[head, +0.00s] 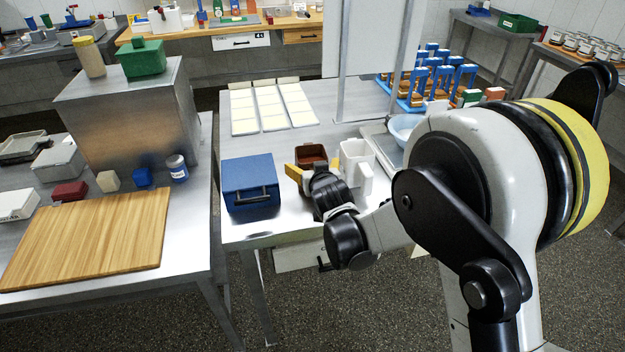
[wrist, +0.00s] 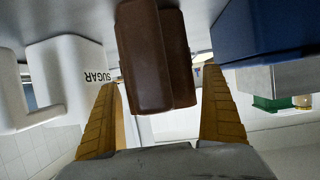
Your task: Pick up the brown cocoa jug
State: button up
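The brown cocoa jug (head: 311,151) stands on the steel table between a blue box and a white jug. In the wrist view, which looks upside down, the brown jug (wrist: 152,60) fills the middle with its handle towards the camera. My gripper (head: 311,170) is at the jug's near side. In the wrist view my gripper (wrist: 158,82) is open, with one yellow finger on each side of the jug. Narrow gaps show between fingers and jug. Any lettering on the jug is hidden.
The white jug (head: 357,160) stands close on the right and reads SUGAR in the wrist view (wrist: 70,75). The blue box (head: 250,184) is close on the left. White tiles (head: 270,108) lie behind. A pale blue bowl (head: 402,129) and blue racks (head: 430,75) are further right.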

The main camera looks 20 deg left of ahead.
jog(key=c, duration=1.2)
notch_tip(320, 180, up, 10)
jog(key=p, duration=0.4)
jog(key=o, duration=0.5)
jog(key=c, duration=0.3)
